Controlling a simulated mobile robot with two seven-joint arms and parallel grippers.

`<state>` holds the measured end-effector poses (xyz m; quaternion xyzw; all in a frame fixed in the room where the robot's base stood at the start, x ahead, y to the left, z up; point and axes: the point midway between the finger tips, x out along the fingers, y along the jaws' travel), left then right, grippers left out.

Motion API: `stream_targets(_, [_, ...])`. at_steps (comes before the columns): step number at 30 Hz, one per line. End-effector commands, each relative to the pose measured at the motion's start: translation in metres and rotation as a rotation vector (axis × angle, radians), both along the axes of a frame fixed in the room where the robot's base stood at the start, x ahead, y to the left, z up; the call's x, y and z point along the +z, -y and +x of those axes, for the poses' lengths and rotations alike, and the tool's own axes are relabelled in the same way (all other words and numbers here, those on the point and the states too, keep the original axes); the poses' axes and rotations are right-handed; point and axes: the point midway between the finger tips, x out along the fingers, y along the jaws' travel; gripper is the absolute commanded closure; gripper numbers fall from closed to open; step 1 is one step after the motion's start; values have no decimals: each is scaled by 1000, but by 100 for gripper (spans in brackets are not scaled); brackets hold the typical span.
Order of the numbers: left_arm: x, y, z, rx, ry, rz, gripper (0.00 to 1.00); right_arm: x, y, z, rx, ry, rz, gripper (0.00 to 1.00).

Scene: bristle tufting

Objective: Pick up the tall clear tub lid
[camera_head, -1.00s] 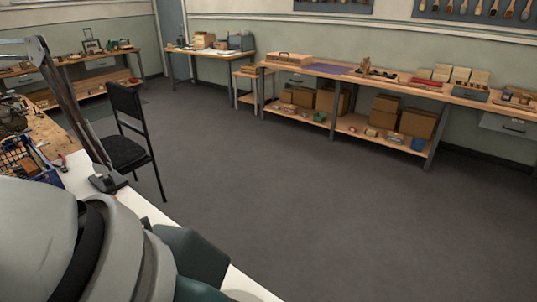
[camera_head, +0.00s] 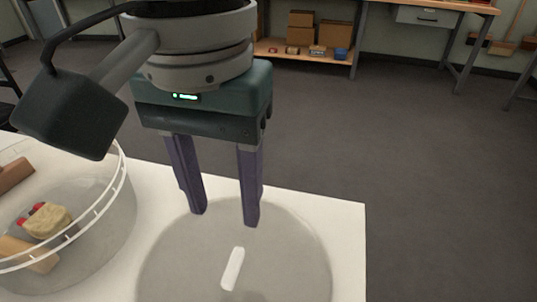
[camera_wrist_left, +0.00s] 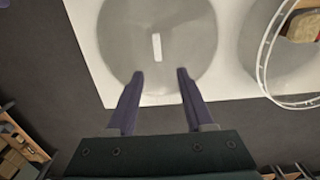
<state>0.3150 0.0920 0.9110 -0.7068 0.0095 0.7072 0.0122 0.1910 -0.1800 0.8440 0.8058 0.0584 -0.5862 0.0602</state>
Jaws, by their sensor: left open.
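The clear tub lid (camera_head: 190,255) is a large round translucent disc lying on the white table top, with a white bar-shaped handle (camera_head: 233,268) at its middle. It also shows in the left wrist view (camera_wrist_left: 190,62), with the handle (camera_wrist_left: 156,47) beyond my fingertips. My left gripper (camera_head: 224,218) points down over the lid's far edge, fingers apart and empty; the same gripper in the wrist view (camera_wrist_left: 160,73) has its tips over the near part of the lid. I cannot tell the exact height above it. My right gripper is not in view.
A clear round tub (camera_head: 112,215) stands left of the lid, holding a tan bundle (camera_head: 47,221) and wooden blocks. The white table (camera_head: 345,225) ends just right of and behind the lid. Open floor lies beyond, with a shelved bench at the back.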

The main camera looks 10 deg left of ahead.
Motion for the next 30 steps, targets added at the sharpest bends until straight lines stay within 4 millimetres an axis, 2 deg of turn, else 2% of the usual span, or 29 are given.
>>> stream_targets(3, [-21,0,-1,0,-3,1,48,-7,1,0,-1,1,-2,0])
stream_targets(11, [-47,0,-1,-3,0,-1,48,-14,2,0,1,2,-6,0])
stream_targets(18, [-84,0,-3,-3,0,-1,48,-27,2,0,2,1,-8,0])
stream_targets(21, [-90,0,-3,-3,1,-1,48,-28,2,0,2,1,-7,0])
stream_targets(27, [-90,1,-3,-4,1,-2,48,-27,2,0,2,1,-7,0])
stream_targets(30, [-90,1,-3,-4,1,-2,56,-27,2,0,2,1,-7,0])
